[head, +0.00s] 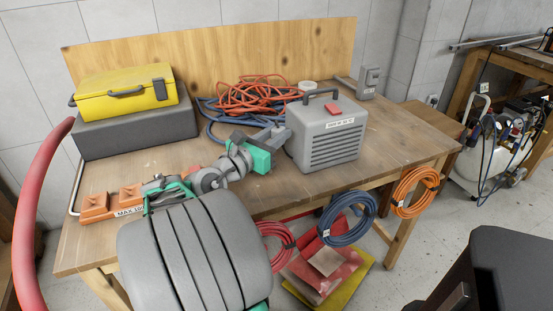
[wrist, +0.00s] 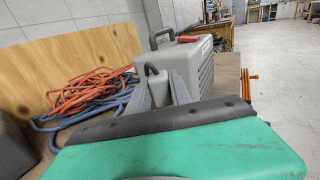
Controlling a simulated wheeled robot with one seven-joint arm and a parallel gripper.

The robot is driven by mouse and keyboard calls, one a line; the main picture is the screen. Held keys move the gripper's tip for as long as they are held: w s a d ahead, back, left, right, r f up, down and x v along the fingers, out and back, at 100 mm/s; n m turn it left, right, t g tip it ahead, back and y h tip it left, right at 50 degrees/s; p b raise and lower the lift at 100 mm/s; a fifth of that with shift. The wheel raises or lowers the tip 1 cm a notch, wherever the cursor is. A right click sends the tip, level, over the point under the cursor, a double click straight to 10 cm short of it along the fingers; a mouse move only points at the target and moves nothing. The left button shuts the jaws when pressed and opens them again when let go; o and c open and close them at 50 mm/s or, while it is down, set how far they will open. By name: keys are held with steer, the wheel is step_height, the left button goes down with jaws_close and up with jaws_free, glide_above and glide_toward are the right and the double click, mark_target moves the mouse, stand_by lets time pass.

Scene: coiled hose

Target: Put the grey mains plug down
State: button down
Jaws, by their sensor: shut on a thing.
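The grey mains plug (wrist: 158,91) sits between the two fingers of my gripper (wrist: 157,95) in the wrist view, with a short dark cable loop at its top. My gripper (head: 277,133) is shut on it, just left of the grey heater box (head: 327,136) on the wooden workbench (head: 200,150). In the head view the plug is largely hidden by the fingers, and I cannot tell whether it touches the bench top.
Orange and blue coiled hoses (head: 255,97) lie behind my gripper. A yellow case (head: 125,92) on a dark grey box (head: 135,127) stands at the back left. Orange blocks (head: 97,206) lie front left. Coils hang off the front edge.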

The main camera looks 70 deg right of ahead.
steer(key=w+d+f+b, duration=0.1)
steer(key=d+f, duration=0.1)
steer(key=w+d+f, duration=0.1)
steer(key=d+f, duration=0.1)
steer(key=w+d+f+b, duration=0.1)
steer(key=d+f, duration=0.1)
steer(key=shift+f+b, duration=0.3)
steer(key=shift+f, duration=0.05)
step_height(320, 180, down, 3)
steer(key=shift+w+d+f+b, duration=0.1)
steer(key=shift+f+b, duration=0.05)
steer(key=shift+b, duration=0.45)
steer(key=c, duration=1.2)
jaws_free()
steer(key=shift+f, duration=0.1)
